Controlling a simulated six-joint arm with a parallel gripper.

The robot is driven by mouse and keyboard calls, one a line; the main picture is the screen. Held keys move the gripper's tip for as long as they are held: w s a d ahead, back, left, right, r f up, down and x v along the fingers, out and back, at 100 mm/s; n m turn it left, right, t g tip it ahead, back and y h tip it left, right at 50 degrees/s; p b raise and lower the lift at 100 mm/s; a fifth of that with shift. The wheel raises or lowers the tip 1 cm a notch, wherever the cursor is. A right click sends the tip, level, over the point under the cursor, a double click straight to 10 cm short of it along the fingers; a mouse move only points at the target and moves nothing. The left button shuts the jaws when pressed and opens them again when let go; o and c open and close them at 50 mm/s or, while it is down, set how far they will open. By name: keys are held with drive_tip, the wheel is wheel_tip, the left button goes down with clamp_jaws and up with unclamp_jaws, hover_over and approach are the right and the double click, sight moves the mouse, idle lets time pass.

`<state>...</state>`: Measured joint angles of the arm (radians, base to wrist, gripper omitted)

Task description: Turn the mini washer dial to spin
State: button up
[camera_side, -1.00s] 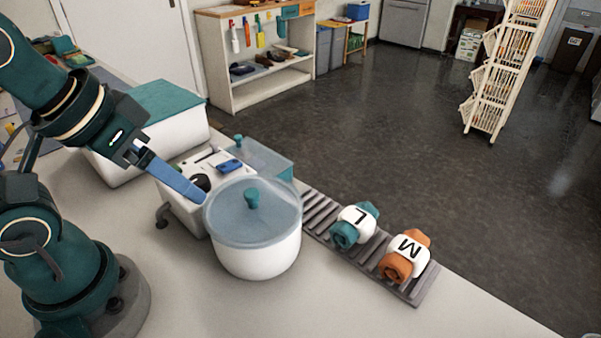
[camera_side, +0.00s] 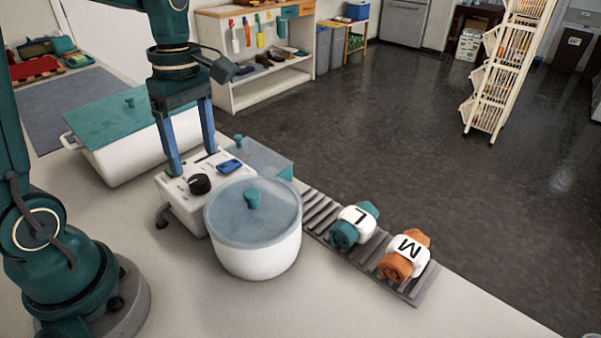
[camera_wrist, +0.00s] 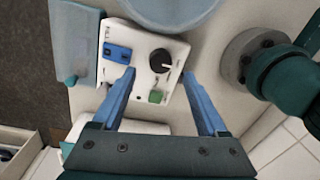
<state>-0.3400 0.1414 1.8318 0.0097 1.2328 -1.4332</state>
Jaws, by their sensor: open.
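The mini washer (camera_side: 190,212) is a white box with a round tub under a clear bluish lid (camera_side: 232,212) with a teal knob. Its black dial (camera_side: 200,184) sits on the white control panel, beside a blue switch (camera_side: 230,166). In the wrist view the dial (camera_wrist: 160,61) shows a white pointer line, and a green button (camera_wrist: 156,96) lies below it.
A white bin with a teal lid (camera_side: 120,110) stands close behind the gripper. A slatted rack (camera_side: 322,218) holds a teal roll marked L (camera_side: 354,226) and an orange roll marked M (camera_side: 404,256). The front counter is clear.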

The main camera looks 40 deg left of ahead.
sight(198, 179)
drive_tip(key=shift+s+f, duration=0.15)
drive_tip(key=shift+f, duration=2.2)
clamp_jaws()
